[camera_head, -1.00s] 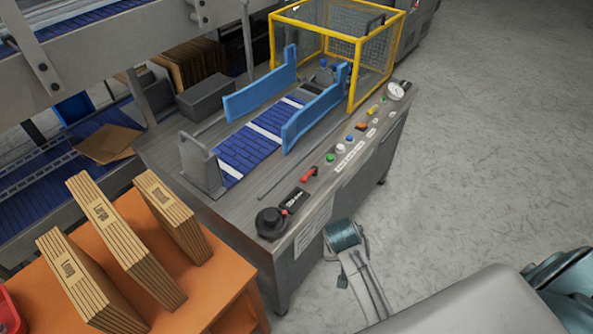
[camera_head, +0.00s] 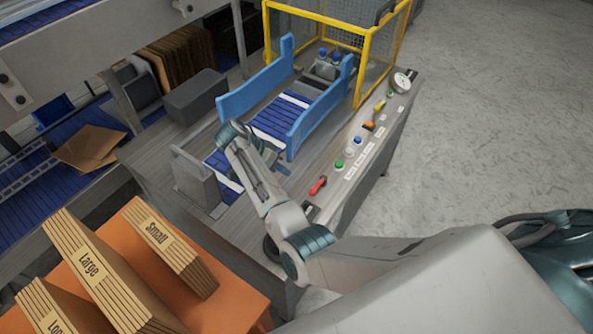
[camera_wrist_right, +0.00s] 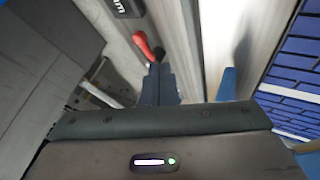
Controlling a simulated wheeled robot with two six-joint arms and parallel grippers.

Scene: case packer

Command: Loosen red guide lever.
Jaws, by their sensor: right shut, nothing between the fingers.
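The red guide lever (camera_head: 318,185) sits on the front edge panel of the machine, left of the green button. It also shows in the right wrist view (camera_wrist_right: 143,43), just beyond my fingertips, with a black part at its lower end. My left gripper is out of view.
Blue guide rails (camera_head: 318,108) flank the belt (camera_head: 280,120) behind my gripper. A metal bracket (camera_head: 197,180) stands to the left. A yellow-framed cage (camera_head: 358,60) is at the back. Flat cartons (camera_head: 165,245) stand on the orange table (camera_head: 235,300). Buttons and a gauge (camera_head: 402,82) line the panel.

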